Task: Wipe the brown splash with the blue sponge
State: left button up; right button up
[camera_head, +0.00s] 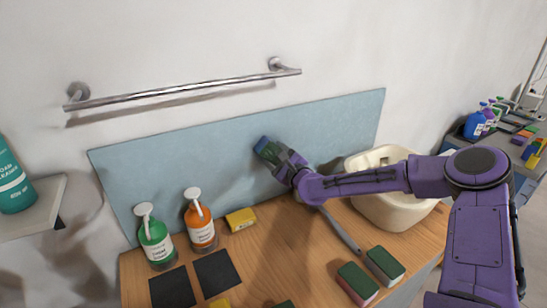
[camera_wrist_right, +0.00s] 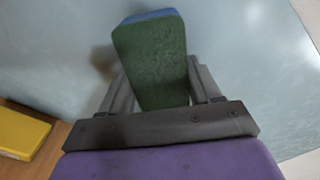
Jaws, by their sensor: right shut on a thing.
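My right gripper (camera_head: 287,166) is shut on the blue sponge (camera_head: 266,148), which has a dark green side, and holds it up at the pale blue wall panel (camera_head: 225,160). In the right wrist view the sponge (camera_wrist_right: 150,62) stands between the two fingers, green side toward the camera, blue edge at the top. A blurred brownish patch (camera_wrist_right: 103,58), which looks like the brown splash, shows on the panel just left of the sponge. I cannot tell whether the sponge touches the panel. My left gripper is not in view.
A metal rail (camera_head: 185,93) is above the panel. On the wooden counter are a green bottle (camera_head: 155,243), an orange bottle (camera_head: 201,228), a yellow sponge (camera_head: 241,219), dark squares (camera_head: 217,272), green-topped sponges (camera_head: 357,281) and a cream basin (camera_head: 390,210).

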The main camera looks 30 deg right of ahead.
jog(key=s+p, duration=0.2)
jog(key=s, duration=0.1)
jog(key=s+p, duration=0.2)
jog(key=s, duration=0.1)
jog(key=shift+a, duration=0.2)
jog(key=s+p, duration=0.3)
jog(key=shift+a, duration=0.1)
jog(key=shift+w, duration=0.1)
dwell(0.4)
